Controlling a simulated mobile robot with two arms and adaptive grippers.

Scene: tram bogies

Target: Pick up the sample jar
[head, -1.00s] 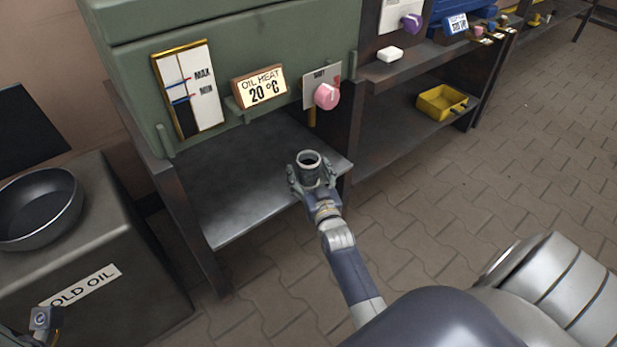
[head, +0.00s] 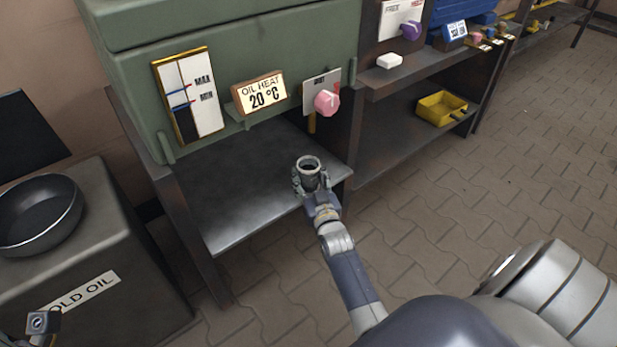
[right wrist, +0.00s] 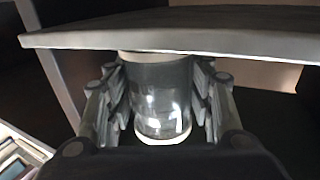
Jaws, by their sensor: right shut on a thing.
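The sample jar (head: 309,168) is a small clear glass cylinder with a dark open mouth and a grey rim. It is upright at the front edge of the metal shelf under the green tank. My right gripper (head: 311,186) is shut on it, with a finger on each side. In the right wrist view the jar (right wrist: 162,98) shows between the two fingers (right wrist: 160,110), just beyond them the shelf edge. I cannot tell whether its base touches anything. Part of my left gripper (head: 42,322) shows at the lower left; its jaws cannot be made out.
The metal shelf (head: 235,195) is otherwise bare. The green tank (head: 230,60) above it carries a level gauge (head: 188,95), an OIL HEAT display (head: 260,95) and a pink knob (head: 326,102). A dark pan (head: 40,212) rests on the OLD OIL box (head: 130,270) at left. A yellow bin (head: 441,108) is right.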

